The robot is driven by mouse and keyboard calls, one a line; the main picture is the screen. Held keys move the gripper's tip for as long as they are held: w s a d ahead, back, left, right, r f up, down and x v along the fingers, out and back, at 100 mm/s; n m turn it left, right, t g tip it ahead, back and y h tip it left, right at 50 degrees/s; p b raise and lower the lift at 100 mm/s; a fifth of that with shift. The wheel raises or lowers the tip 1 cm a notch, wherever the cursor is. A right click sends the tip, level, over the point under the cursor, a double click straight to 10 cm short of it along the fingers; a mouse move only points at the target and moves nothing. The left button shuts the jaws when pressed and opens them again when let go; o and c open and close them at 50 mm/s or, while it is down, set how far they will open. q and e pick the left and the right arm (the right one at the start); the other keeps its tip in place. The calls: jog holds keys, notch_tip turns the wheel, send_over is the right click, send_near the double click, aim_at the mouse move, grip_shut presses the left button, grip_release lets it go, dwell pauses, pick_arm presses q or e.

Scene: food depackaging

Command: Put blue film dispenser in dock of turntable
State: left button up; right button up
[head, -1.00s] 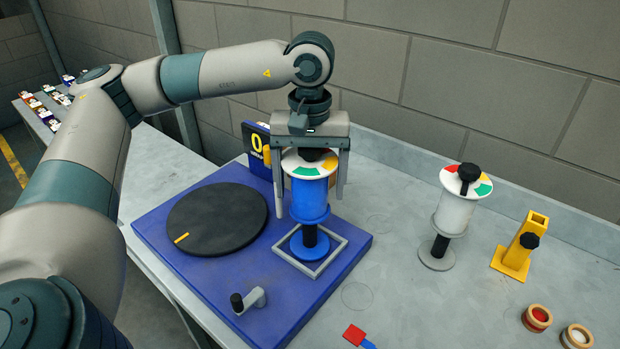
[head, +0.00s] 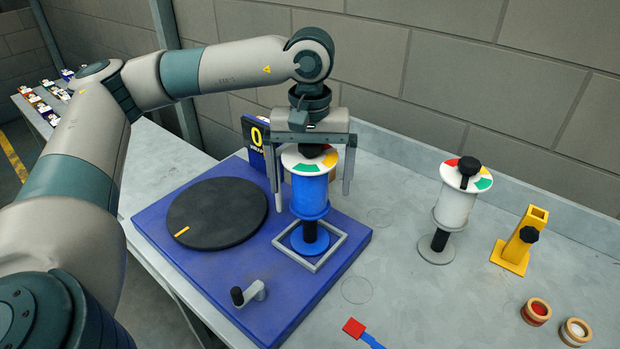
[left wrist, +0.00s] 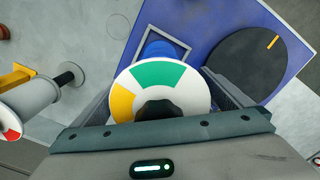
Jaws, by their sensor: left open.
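The blue film dispenser (head: 309,196) stands upright, its blue foot inside the grey square frame of the dock (head: 338,248) on the blue turntable base. Its white top disc carries green, yellow and red segments and also shows in the left wrist view (left wrist: 150,78). My left gripper (head: 313,200) is above and around the dispenser, pointing down, with one finger on each side of the spool. It is open, with gaps between fingers and spool. The black turntable disc (head: 217,214) lies left of the dock. My right gripper is not in view.
A white film dispenser (head: 454,208) and a yellow holder (head: 519,243) stand on the table to the right. Two small round containers (head: 536,312) and a red-and-blue tool (head: 354,328) lie near the front. A number sign (head: 254,136) stands behind the disc; a crank (head: 250,293) is in front.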

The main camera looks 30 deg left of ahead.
pick_arm(q)
jog(key=shift+r, duration=0.2)
jog(key=shift+r, duration=0.3)
notch_tip(320, 180, up, 10)
jog(key=b, duration=0.3)
jog(key=shift+f, duration=0.15)
jog(key=shift+r, duration=0.75)
jog(key=shift+d, duration=0.1)
